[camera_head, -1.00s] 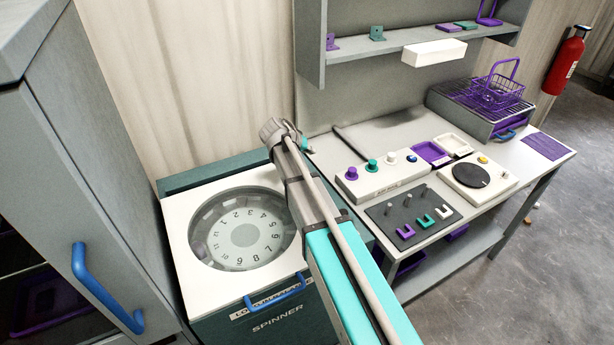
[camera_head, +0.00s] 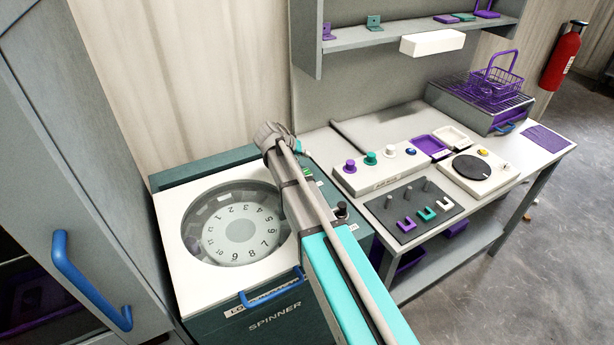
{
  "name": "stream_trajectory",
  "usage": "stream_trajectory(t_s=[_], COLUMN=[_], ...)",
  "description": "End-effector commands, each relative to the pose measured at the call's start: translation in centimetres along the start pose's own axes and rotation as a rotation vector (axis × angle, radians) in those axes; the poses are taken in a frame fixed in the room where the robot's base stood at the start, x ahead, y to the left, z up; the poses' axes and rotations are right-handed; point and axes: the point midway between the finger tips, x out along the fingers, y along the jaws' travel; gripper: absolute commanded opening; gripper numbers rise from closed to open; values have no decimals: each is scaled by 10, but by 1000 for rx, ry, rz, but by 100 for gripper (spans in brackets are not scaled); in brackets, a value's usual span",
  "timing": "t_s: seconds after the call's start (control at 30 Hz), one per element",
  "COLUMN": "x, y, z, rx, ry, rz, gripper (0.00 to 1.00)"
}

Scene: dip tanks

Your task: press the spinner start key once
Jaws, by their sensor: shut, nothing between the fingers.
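The spinner (camera_head: 175,225) stands left of centre, a teal cabinet with a white top and a round window onto a numbered dial (camera_head: 240,232). Its front bears a blue handle (camera_head: 272,292) and the word SPINNER. On its right side, past my arm, a small green patch (camera_head: 307,171) and a black knob (camera_head: 341,210) show. I cannot tell whether the green patch is the start key; my arm covers much of that strip. My grey and teal arm reaches across the spinner's right side.
A grey cabinet with a blue handle (camera_head: 88,285) stands close on the left. A bench on the right holds a white knob panel (camera_head: 375,177), a dark mat with pegs (camera_head: 405,220), a dial unit (camera_head: 505,180) and a purple basket (camera_head: 495,85). A shelf (camera_head: 375,40) hangs above.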

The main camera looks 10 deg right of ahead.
Motion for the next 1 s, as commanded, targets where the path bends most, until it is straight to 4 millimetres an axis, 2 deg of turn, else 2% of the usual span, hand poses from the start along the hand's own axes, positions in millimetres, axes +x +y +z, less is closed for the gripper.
stream_trajectory(t_s=[0.03, 0.43, 1.0], x=[6, 26, 30], y=[-5, -20, -24], z=[5, 19, 22], rx=[0, -1, -1], ry=[0, 0, 1], rz=[0, -1, -1], gripper=[0, 0, 0])
